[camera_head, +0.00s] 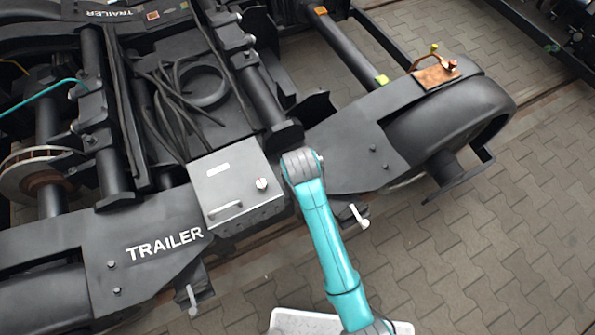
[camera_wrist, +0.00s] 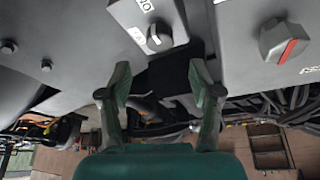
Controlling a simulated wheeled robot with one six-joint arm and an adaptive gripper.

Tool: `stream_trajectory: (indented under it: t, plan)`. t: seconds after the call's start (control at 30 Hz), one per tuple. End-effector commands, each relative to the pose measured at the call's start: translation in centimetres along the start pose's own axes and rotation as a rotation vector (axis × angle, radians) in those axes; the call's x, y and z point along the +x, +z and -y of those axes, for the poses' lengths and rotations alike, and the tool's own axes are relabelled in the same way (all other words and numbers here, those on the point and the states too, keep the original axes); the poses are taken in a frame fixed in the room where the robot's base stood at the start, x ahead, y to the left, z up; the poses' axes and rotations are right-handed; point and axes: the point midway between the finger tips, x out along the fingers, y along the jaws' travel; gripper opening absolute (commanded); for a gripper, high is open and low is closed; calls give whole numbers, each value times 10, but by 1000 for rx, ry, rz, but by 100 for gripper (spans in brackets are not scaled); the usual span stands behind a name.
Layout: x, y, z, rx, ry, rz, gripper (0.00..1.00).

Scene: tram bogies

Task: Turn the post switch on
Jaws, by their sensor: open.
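A small grey switch box (camera_wrist: 150,22) with a round rotary knob (camera_wrist: 159,36) shows at the top of the wrist view. The knob carries a pale pointer mark, and partly cut-off labels sit beside it. I cannot tell for sure that this is the post switch. My gripper (camera_wrist: 161,80) is open and empty, its two fingers apart just below the knob in the picture, with no visible contact. In the head view my arm hides the gripper and this small box.
A larger grey knob with a red mark (camera_wrist: 284,40) is at the right of the wrist view. In the head view, a grey cabinet (camera_head: 225,180) with a handle and knob sits on the TRAILER bogie frame (camera_head: 75,250). A copper plate (camera_head: 436,76) carries a red knob.

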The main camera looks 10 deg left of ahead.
Motion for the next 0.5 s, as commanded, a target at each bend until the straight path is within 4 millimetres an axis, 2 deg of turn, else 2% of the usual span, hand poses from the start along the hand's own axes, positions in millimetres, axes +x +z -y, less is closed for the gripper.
stream_trajectory:
  t: [0.1,0.2,0.5]
  plan:
    - [-21,0,0,0,-1,-2,64]
    - [-34,0,0,0,0,-2,64]
    - [-47,0,0,0,0,1,64]
